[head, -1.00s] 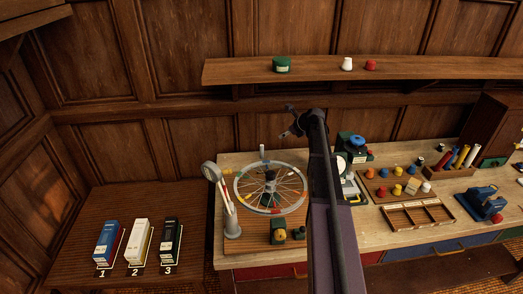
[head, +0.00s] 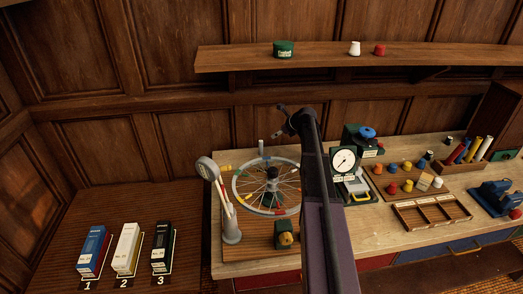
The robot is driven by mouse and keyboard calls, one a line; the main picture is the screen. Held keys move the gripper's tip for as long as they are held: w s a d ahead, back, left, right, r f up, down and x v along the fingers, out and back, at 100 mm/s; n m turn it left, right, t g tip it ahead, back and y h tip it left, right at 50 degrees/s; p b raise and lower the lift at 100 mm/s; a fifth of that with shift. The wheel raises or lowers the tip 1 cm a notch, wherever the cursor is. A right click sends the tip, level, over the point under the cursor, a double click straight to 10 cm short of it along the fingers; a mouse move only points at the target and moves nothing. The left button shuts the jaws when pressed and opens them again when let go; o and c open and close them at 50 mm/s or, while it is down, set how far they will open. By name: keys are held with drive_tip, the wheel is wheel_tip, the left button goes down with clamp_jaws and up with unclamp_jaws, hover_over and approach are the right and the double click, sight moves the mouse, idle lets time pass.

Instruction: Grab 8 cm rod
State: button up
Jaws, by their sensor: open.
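Several coloured rods, red, blue, yellow and white, lean in a wooden holder (head: 457,168) at the right back of the bench. The yellow rod (head: 474,149) and white rod (head: 485,148) show most clearly. I cannot tell from this view which one is 8 cm long. My gripper (head: 281,120) is raised at the end of my arm, in front of the panelled wall and above the spoked wheel. It is open and empty, well to the left of the rods and apart from them.
A spoked wheel (head: 240,199) on a stand, a dial gauge (head: 344,160) and a divided wooden tray (head: 402,219) occupy the bench. A blue tool (head: 493,197) sits at the right. A shelf (head: 225,60) runs along the wall. Numbered boxes (head: 125,248) stand on the left table.

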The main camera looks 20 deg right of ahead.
sight(262, 142)
idle(0.3)
drive_tip(key=b+x, duration=0.6)
drive_tip(key=x, duration=0.2)
drive_tip(key=shift+f, duration=0.2)
drive_tip(key=shift+w+a+f, duration=0.1)
drive_tip(key=shift+w+a, duration=0.05)
drive_tip(key=shift+w, duration=0.05)
idle(0.3)
drive_tip(key=shift+a+b+x, duration=0.2)
drive_tip(key=shift+b+x, duration=1.65)
drive_tip(key=shift+x, duration=0.6)
drive_tip(key=shift+s, duration=0.1)
clamp_jaws()
